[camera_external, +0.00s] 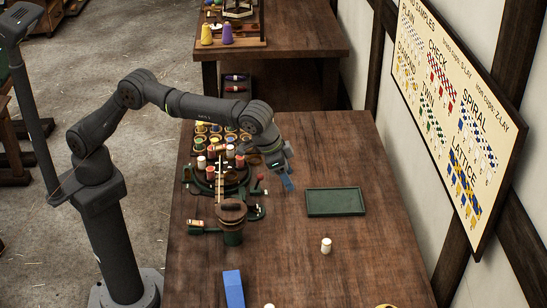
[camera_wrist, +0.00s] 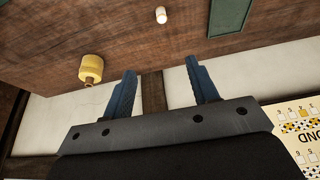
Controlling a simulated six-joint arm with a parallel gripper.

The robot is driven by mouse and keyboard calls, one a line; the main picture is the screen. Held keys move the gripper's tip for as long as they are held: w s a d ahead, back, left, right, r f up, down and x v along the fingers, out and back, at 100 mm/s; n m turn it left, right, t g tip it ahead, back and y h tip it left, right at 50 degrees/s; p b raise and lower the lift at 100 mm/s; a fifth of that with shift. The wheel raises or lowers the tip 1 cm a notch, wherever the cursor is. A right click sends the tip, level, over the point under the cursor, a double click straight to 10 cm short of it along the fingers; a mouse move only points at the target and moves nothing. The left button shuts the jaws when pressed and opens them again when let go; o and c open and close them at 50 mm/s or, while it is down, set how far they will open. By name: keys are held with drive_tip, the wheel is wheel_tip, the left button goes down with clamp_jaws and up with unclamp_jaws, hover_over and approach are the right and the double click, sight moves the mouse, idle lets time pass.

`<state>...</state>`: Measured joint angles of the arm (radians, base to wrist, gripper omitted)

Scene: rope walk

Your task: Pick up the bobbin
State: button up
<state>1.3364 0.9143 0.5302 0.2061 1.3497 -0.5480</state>
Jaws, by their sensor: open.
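A small white bobbin-like piece (camera_external: 326,246) stands upright on the bare table, in front of the green tray. A white piece (camera_wrist: 161,15) also shows at the top of the wrist view. My gripper (camera_external: 288,181) is above the table, left of the tray, and apart from the white piece. In the wrist view its two blue fingers (camera_wrist: 166,72) are spread with nothing between them. A yellow spool-shaped thing (camera_wrist: 91,68) shows left of the fingers. Only its top may show at the external view's bottom edge (camera_external: 385,306).
The shallow green tray (camera_external: 336,202) looks empty; part of it shows in the wrist view (camera_wrist: 230,15). A machine with several coloured bobbins (camera_external: 222,165) stands at the left. A blue block (camera_external: 233,288) lies near the front.

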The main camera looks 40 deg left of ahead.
drive_tip(key=w+d+f+m+g+h, duration=0.1)
drive_tip(key=w+f+m, duration=0.15)
drive_tip(key=f, duration=0.55)
drive_tip(key=w+f+m+h, duration=0.1)
drive_tip(key=w+f+m, duration=0.15)
drive_tip(key=f, duration=0.45)
approach(325, 241)
drive_tip(key=shift+n, duration=0.4)
drive_tip(key=x, duration=0.5)
drive_tip(key=shift+s+a+f, duration=0.1)
drive_tip(key=shift+s, duration=0.15)
drive_tip(key=shift+w+x, duration=0.15)
drive_tip(key=shift+x, duration=1.4)
drive_tip(key=shift+w+x, duration=0.15)
drive_tip(key=shift+x, duration=1.4)
drive_tip(key=c, duration=1)
